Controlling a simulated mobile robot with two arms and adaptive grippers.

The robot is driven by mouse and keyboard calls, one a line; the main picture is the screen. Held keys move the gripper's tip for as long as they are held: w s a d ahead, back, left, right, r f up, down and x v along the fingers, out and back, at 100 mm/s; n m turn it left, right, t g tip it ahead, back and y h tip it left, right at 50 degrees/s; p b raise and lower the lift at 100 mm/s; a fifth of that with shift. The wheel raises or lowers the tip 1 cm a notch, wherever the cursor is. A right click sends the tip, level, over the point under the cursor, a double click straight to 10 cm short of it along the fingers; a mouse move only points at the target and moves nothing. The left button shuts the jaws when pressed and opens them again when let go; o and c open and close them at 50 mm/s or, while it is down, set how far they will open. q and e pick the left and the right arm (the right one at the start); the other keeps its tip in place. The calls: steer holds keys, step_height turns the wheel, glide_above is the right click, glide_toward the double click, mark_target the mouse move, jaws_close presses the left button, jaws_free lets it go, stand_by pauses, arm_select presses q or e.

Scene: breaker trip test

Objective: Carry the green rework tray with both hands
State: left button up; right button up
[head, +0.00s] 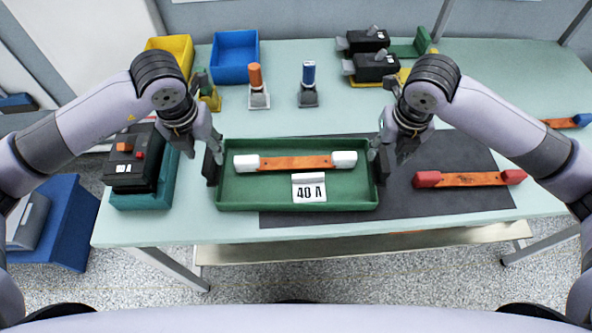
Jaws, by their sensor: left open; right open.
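The green rework tray (228,195) lies on the table in the middle of the head view, partly over a dark mat. In it are an orange bar with white ends (295,162) and a white card reading "40 A" (309,188). My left gripper (213,165) is open at the tray's left end wall. My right gripper (376,162) is open at the tray's right end wall. I cannot tell whether the fingers touch the tray. The fingers partly hide both end walls.
A black device in a teal holder (140,200) stands left of the tray. An orange bar with red ends (470,179) lies on the dark mat (450,150) at right. Blue (235,56) and yellow bins (170,45), two small upright items and black units stand behind. The table's front edge is close.

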mark_target(208, 157)
arm_select(q)
steer(key=shift+w+f, duration=0.15)
steer(key=shift+f, duration=0.9)
steer(key=shift+w+f, duration=0.15)
steer(key=shift+f, duration=0.85)
arm_select(e)
steer(key=shift+w+f, duration=0.15)
steer(key=shift+f, duration=0.9)
steer(key=shift+w+f, duration=0.15)
steer(key=shift+f, duration=0.85)
arm_select(q)
jaws_close()
arm_select(e)
jaws_close()
